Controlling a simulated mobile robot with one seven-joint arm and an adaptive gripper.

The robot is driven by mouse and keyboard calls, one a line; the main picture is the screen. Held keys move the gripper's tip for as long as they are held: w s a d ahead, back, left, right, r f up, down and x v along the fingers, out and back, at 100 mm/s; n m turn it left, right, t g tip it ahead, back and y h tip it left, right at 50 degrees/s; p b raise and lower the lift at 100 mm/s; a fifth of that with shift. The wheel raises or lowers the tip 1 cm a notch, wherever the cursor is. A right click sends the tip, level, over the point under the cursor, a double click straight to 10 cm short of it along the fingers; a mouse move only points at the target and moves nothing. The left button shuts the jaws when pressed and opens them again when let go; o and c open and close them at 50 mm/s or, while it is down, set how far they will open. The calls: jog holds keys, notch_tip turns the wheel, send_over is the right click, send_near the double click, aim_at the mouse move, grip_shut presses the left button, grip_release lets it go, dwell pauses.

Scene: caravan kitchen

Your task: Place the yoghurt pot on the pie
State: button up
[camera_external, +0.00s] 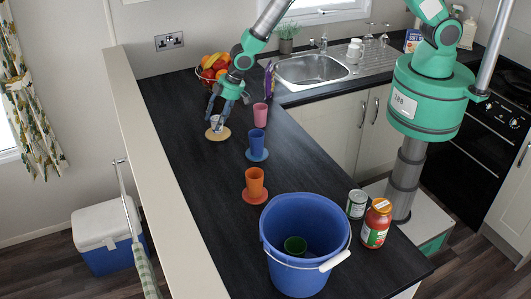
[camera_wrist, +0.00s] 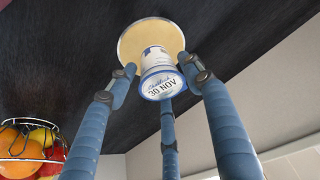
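The yoghurt pot (camera_external: 215,121) is small and white with blue print, and it stands upright on the round tan pie (camera_external: 223,136) at the far left of the counter. In the wrist view the pot's printed lid (camera_wrist: 165,84) faces the camera, with the pie's disc (camera_wrist: 135,35) beneath it. My gripper (camera_external: 223,112) is just above and around the pot. In the wrist view its three blue fingers (camera_wrist: 160,80) are spread about the pot, and a gap shows at the left finger. Contact at the other fingers is hard to tell.
A fruit basket (camera_external: 212,68) stands behind the gripper. Pink (camera_external: 260,115), blue (camera_external: 257,140) and orange (camera_external: 255,183) cups stand in a row to the right and nearer. A blue bucket (camera_external: 280,235), a can (camera_external: 356,204) and a red jar (camera_external: 375,226) are at the near end.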

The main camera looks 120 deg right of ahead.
jog(key=shift+o, duration=0.4)
jog(key=shift+r, duration=0.2)
jog(key=shift+r, duration=0.15)
jog(key=b+v, duration=0.1)
jog(key=v, duration=1)
jog(key=shift+s+r, duration=0.2)
jog(key=shift+r, duration=0.1)
jog(key=shift+a, duration=0.1)
